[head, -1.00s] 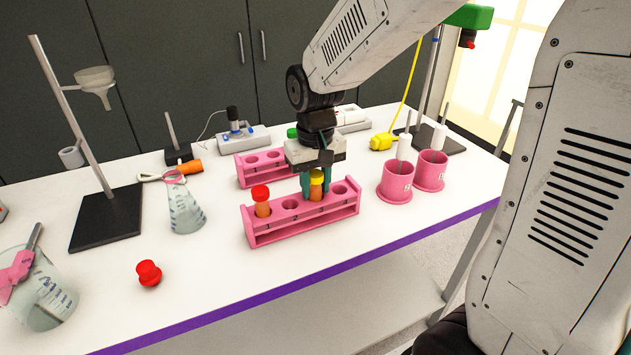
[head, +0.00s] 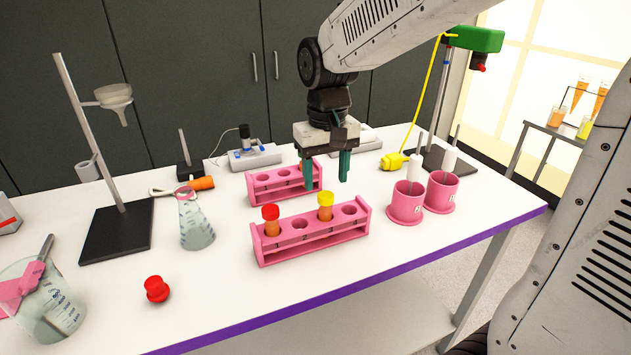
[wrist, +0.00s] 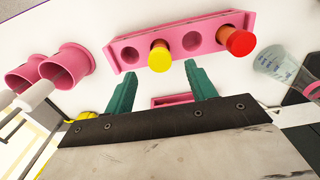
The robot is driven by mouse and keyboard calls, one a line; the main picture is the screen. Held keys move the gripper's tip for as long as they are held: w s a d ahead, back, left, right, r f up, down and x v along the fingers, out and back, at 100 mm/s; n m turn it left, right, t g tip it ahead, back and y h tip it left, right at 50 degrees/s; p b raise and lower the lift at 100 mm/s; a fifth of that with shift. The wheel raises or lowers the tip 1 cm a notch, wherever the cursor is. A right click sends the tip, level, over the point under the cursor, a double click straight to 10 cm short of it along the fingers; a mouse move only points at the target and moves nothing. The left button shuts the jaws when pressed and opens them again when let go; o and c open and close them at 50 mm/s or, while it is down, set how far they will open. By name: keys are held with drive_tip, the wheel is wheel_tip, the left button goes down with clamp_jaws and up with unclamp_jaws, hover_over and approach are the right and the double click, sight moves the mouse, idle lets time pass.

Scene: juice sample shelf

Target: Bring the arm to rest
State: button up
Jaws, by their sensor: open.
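My gripper (head: 326,167) is open and empty, raised above the table between the front and rear racks. Its teal fingers are spread apart in the wrist view (wrist: 158,88). The front pink rack (head: 312,244) holds a red-capped tube (head: 271,220) at its left end and a yellow-capped tube (head: 325,206) in its third hole. Both tubes stand upright. In the wrist view the yellow cap (wrist: 160,60) and the red cap (wrist: 239,43) lie beyond the fingers, apart from them.
A second pink rack (head: 264,192) stands behind. Two pink cups (head: 406,203) with white tools stand right. A loose red cap (head: 156,289), a flask (head: 195,225), a beaker (head: 50,310) and a funnel stand (head: 115,232) are left. The table's front middle is clear.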

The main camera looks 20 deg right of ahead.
drive_tip(key=shift+r, duration=0.2)
drive_tip(key=s+d+r, duration=0.1)
drive_tip(key=s, duration=1)
drive_tip(key=s+d+r+t, duration=0.1)
drive_tip(key=s+d, duration=0.1)
drive_tip(key=s, duration=0.9)
